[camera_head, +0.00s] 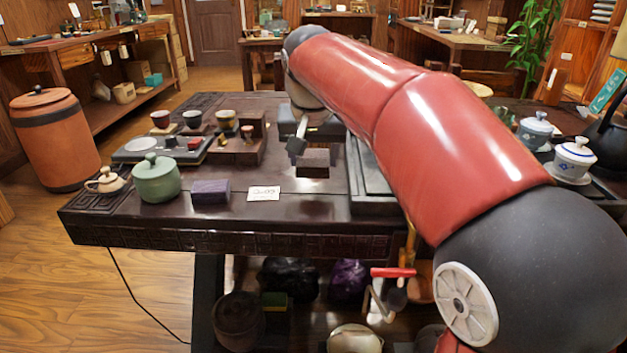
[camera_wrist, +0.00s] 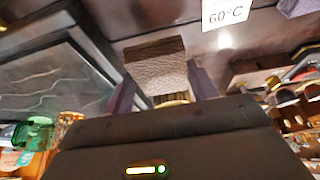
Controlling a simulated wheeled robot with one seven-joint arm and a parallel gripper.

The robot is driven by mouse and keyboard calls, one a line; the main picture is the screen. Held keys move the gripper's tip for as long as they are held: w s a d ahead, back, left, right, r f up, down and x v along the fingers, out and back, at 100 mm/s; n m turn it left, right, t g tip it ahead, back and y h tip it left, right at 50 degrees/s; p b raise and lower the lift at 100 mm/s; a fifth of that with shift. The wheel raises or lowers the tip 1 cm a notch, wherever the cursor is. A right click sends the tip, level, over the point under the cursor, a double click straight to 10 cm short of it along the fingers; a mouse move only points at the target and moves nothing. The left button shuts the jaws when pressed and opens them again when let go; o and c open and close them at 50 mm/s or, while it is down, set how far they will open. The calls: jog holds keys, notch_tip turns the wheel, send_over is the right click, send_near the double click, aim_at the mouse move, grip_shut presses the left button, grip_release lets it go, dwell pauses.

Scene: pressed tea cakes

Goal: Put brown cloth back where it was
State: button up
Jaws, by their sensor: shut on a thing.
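The brown cloth is a folded, textured block (camera_wrist: 156,62) between my gripper's two fingers (camera_wrist: 160,76) in the wrist view. My gripper is shut on it. In the head view, the brown cloth (camera_head: 317,157) shows at the middle of the dark carved tea table (camera_head: 330,207), beside a grey finger of my gripper (camera_head: 299,147). My arm comes in from the right and hides part of the table. I cannot tell whether the cloth touches the tabletop.
A green lidded pot (camera_head: 156,178) and small clay teapot (camera_head: 106,181) stand left. A dark slab tray (camera_head: 371,190) is right of the cloth.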

aim_at(313, 191)
jog(key=shift+f+b, duration=0.3)
jog(key=shift+f, duration=2.05)
jog(key=shift+f, duration=0.1)
jog(key=o, duration=0.9)
